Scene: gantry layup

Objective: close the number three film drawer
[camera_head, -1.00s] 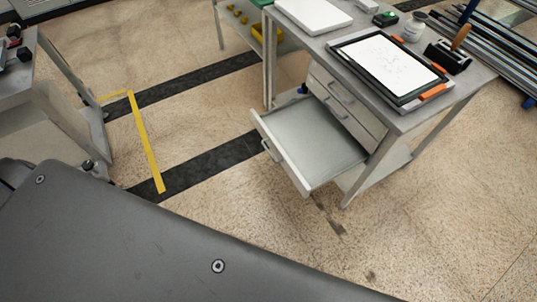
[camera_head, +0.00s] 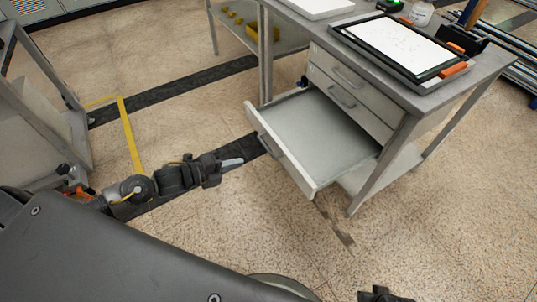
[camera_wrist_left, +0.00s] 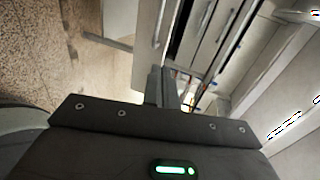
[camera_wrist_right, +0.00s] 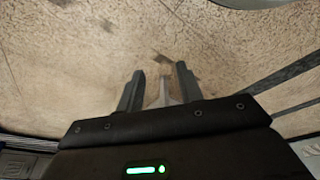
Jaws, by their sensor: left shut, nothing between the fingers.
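The open drawer (camera_head: 315,178) is the lowest of three in the bench's drawer unit. It is pulled well out, its inside is empty, and a dark handle sits on its front. No number is readable. The two drawers above, the top one (camera_head: 342,70) and the middle one (camera_head: 350,103), are shut. My left gripper (camera_head: 242,161) is shut and empty, just left of the open drawer's front, apart from it in the head view. Its closed fingers (camera_wrist_left: 170,75) point toward the drawer unit in the left wrist view. My right gripper (camera_wrist_right: 156,72) is open over the floor.
Another metal table (camera_head: 75,110) stands at the left. Yellow tape (camera_head: 130,135) marks the floor. Floor in front of the bench is clear.

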